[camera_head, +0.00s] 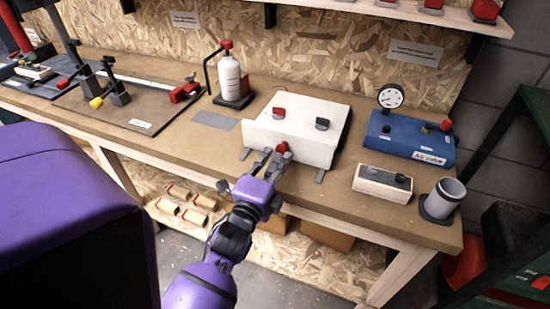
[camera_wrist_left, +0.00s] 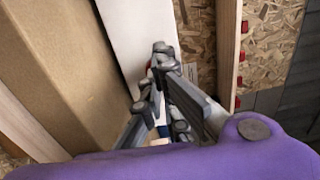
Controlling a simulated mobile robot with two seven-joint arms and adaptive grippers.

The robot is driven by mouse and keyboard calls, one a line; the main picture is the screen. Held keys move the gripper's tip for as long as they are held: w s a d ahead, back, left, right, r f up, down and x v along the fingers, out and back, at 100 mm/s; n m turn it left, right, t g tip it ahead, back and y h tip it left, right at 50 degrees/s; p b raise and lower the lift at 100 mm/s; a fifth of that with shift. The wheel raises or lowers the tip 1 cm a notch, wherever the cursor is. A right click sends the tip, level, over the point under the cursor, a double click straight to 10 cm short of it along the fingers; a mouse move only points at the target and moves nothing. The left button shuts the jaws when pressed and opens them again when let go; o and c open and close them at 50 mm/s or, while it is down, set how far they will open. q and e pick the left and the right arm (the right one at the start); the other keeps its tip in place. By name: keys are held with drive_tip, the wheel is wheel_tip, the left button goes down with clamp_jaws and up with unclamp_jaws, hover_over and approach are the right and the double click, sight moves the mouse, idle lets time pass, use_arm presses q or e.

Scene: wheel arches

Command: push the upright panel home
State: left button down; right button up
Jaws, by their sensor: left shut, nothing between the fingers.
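A white box (camera_head: 305,119) with an upright front panel (camera_head: 290,150) stands on the workbench near its front edge. A red knob and a dark knob sit on its top, and a red piece (camera_head: 282,148) shows at its front. My left gripper (camera_head: 267,162) is shut and empty, right in front of that panel; I cannot tell whether it touches. In the left wrist view the shut fingers (camera_wrist_left: 161,58) lie over a white surface (camera_wrist_left: 140,28), probably the box. The gripper hides part of the front panel. My right gripper is not in view.
On the wooden bench (camera_head: 185,128), a white bottle (camera_head: 229,76) stands behind left of the box. A blue gauge unit (camera_head: 409,138), a small block (camera_head: 382,184) and a grey cup (camera_head: 443,198) stand to the right. Clamp fixtures (camera_head: 118,92) stand at the left.

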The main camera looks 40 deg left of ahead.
sight(280, 151)
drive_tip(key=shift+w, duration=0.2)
use_arm(q)
drive_tip(key=shift+s, duration=0.1)
drive_tip(key=x, duration=0.5)
drive_tip(key=shift+r, duration=0.1)
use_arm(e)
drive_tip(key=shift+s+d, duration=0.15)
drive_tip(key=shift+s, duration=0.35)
use_arm(q)
drive_tip(key=shift+s, duration=0.1)
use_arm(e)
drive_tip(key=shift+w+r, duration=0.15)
